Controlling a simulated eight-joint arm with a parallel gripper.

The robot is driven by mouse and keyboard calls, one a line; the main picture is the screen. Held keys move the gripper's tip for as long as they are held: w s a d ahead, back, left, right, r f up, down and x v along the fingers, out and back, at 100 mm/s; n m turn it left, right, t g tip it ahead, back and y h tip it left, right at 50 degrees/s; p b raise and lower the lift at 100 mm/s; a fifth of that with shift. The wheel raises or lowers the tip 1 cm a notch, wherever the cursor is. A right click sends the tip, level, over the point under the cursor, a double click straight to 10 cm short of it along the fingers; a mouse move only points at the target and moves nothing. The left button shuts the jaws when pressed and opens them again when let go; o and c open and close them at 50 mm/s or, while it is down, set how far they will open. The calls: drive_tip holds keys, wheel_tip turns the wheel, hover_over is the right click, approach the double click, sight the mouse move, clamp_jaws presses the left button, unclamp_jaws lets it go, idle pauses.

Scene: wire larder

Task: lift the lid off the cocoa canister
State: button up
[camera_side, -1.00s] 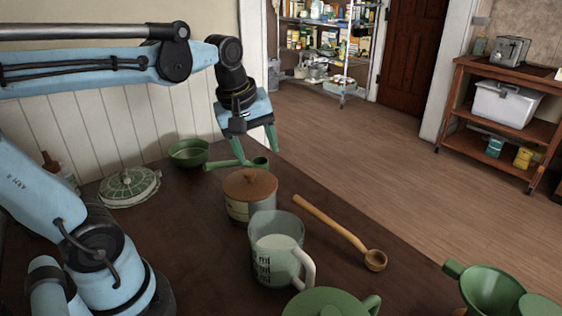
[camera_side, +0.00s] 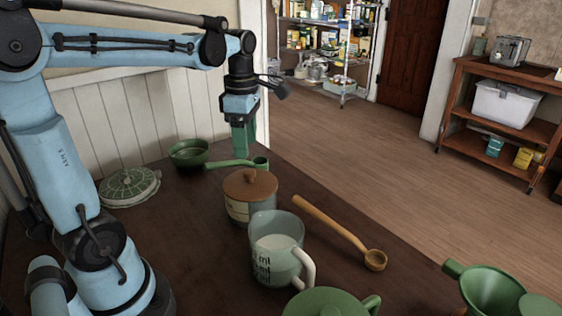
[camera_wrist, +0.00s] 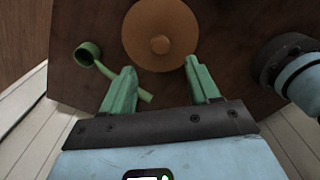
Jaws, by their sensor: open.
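The cocoa canister (camera_side: 238,210) stands upright on the dark table, with a round brown wooden lid (camera_side: 250,186) with a knob seated on it. The lid also shows from above in the wrist view (camera_wrist: 178,28), with its knob (camera_wrist: 160,44) near the middle. My gripper (camera_side: 243,156) is above the table, behind the canister in the side view, pointing down and apart from the lid. In the wrist view my gripper (camera_wrist: 160,80) shows two green fingers spread apart, with nothing between their tips; the lid lies beyond them.
A green scoop (camera_side: 240,163) lies close behind the canister, partly beneath my fingers in the wrist view. A measuring jug (camera_side: 275,262) stands just in front. A wooden ladle (camera_side: 330,222) lies to the right.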

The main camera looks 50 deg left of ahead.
sight(249, 171)
drive_tip(key=shift+w+d+f, duration=0.1)
drive_tip(key=shift+d+f, duration=0.05)
drive_tip(key=shift+f, duration=3.35)
drive_tip(key=shift+c, duration=0.2)
clamp_jaws()
